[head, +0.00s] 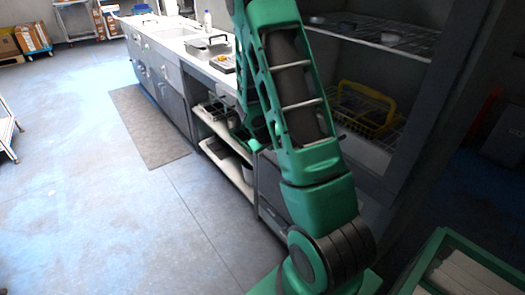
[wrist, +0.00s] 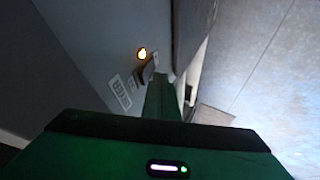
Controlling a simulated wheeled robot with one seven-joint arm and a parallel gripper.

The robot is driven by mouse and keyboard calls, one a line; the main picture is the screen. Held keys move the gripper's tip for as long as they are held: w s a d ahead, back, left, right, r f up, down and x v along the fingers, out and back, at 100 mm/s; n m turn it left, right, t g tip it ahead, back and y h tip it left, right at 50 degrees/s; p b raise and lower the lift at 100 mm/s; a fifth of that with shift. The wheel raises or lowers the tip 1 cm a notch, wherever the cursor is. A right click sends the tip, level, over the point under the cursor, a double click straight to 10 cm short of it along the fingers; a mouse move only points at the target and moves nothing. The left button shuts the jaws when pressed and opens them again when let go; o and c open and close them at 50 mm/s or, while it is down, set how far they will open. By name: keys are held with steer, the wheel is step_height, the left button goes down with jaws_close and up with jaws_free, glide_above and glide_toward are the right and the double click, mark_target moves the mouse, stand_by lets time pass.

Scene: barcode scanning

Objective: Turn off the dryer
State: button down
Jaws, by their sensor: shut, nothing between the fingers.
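In the wrist view a grey panel (wrist: 95,40), which looks like the dryer's front, carries a lit orange lamp (wrist: 142,53). Just below the lamp a small dark switch or knob (wrist: 150,67) sticks out, with a white printed label (wrist: 122,92) beside it. My gripper (wrist: 161,82) is shut and empty, its green tip close to the right of the switch. I cannot tell whether they touch. In the head view my arm hides the panel's controls and most of the gripper.
An open cabinet with wire racks (head: 375,37) holds a yellow basket (head: 366,112) at right. A long counter (head: 180,36) with trays runs to the back left. A green-edged box (head: 460,262) stands at lower right. The floor (head: 90,215) at left is clear around a grey mat (head: 150,128).

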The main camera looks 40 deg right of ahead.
steer(key=shift+s+d+r, duration=0.1)
steer(key=shift+d, duration=0.35)
steer(key=shift+d+r, duration=0.15)
steer(key=shift+d, duration=0.25)
steer(key=shift+r, duration=0.8)
